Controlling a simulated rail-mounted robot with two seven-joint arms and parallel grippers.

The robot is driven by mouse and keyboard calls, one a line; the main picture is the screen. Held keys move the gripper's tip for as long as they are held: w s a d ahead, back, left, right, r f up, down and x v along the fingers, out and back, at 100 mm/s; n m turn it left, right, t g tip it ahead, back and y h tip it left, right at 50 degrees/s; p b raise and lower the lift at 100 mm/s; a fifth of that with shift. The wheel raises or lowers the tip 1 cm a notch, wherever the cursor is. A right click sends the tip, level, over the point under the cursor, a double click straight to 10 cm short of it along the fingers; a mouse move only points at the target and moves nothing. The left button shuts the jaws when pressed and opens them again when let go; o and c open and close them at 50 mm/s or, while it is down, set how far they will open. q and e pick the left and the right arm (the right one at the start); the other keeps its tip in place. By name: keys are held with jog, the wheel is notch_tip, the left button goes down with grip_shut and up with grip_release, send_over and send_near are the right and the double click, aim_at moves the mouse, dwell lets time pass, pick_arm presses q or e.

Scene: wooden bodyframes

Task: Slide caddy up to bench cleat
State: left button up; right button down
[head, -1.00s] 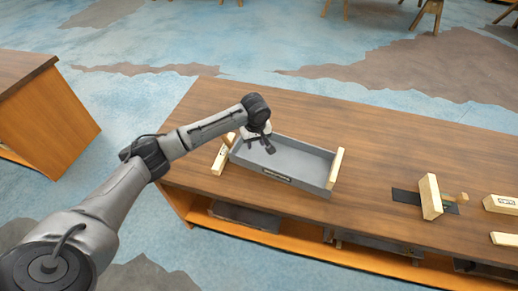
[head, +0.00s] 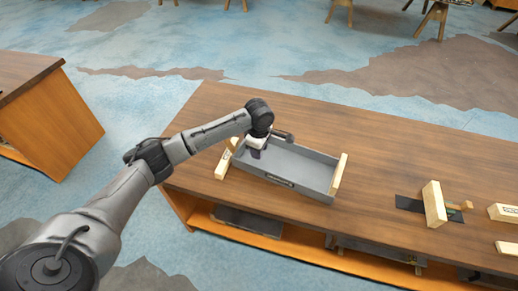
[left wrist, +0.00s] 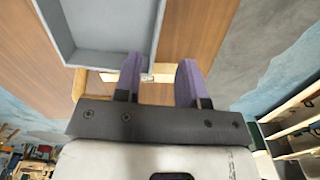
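The caddy (head: 290,165) is a long grey open tray lying on the wooden bench (head: 390,150). A pale wooden bar (head: 226,160) lies at its left end and another pale bar (head: 338,175) at its right end; I cannot tell which is the cleat. My left gripper (head: 256,153) points down at the caddy's left end. In the left wrist view, its two purple fingers (left wrist: 160,72) stand apart with nothing clearly clamped between them. A pale wooden strip (left wrist: 150,77) shows behind them, beside the grey tray (left wrist: 107,58). My right gripper is not in view.
A wooden block (head: 433,204) on a dark mat and more pale blocks (head: 503,213) are on the bench to the right. Dark boxes (head: 247,221) sit on the shelf below. The bench top behind the caddy is clear. Another wooden bench (head: 45,125) stands at left.

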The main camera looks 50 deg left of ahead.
aim_at(259, 168)
pick_arm(q)
jog(key=shift+f, duration=0.1)
notch_tip(259, 168, down, 14)
jog(key=b, duration=0.3)
dwell(0.4)
jog(key=shift+r, duration=0.2)
grip_shut()
dwell(1.3)
